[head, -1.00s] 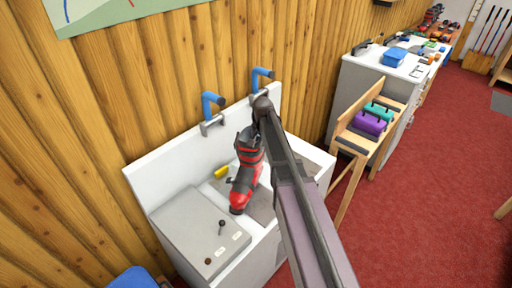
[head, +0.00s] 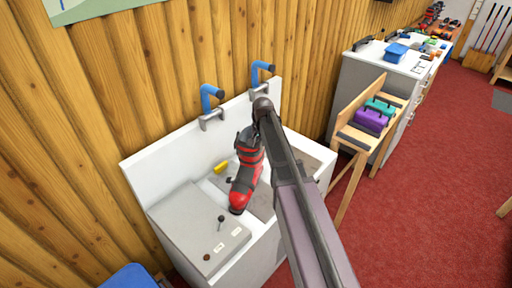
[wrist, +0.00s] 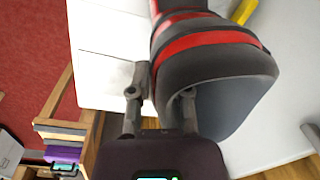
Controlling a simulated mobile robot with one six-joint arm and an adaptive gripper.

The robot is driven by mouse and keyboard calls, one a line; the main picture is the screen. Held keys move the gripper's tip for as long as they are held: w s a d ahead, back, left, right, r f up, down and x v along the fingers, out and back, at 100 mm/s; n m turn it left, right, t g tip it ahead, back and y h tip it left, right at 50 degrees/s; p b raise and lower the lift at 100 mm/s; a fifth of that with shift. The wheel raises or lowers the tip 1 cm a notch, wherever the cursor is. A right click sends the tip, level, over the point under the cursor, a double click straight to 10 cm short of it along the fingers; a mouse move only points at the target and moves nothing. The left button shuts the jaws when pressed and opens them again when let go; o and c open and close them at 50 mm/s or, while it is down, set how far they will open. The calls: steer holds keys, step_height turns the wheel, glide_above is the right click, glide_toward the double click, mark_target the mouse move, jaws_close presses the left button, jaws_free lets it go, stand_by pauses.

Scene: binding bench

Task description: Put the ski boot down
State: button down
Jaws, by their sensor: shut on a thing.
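The ski boot (head: 246,172), red and black, is over the grey-topped binding bench (head: 187,262) in the head view, toe pointing down and to the left. In the wrist view the boot's dark cuff with red bands (wrist: 215,60) fills the upper middle. My gripper (wrist: 160,98) is shut on the cuff's rim, one finger on each side of its wall. In the head view my arm hides the gripper's fingers. I cannot tell whether the sole touches the bench.
A yellow block (head: 221,168) lies behind the boot. Two blue clamps (head: 211,99) stand on the bench's back panel, near the wooden wall. A lever (head: 221,222) stands on the bench's left front. A wooden rack (head: 357,140) with purple and teal things is at the right.

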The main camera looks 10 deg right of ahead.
steer(key=c, duration=0.6)
jaws_free()
steer(key=shift+r, duration=0.15)
steer(key=r+p, duration=1.2)
steer(key=shift+s+d, duration=0.3)
steer(key=shift+d, duration=0.1)
stand_by(0.3)
steer(key=s+n, duration=0.2)
steer(key=s, duration=0.5)
steer(key=s+a+n, duration=0.1)
steer(key=s+n, duration=0.1)
steer(key=s, duration=0.6)
steer(key=s+a+n, duration=0.1)
steer(key=s+n, duration=0.1)
steer(key=s, duration=0.5)
steer(key=shift+s+a+f+g+h, duration=0.1)
steer(key=shift+s+g+h, duration=0.2)
steer(key=shift+h, duration=0.1)
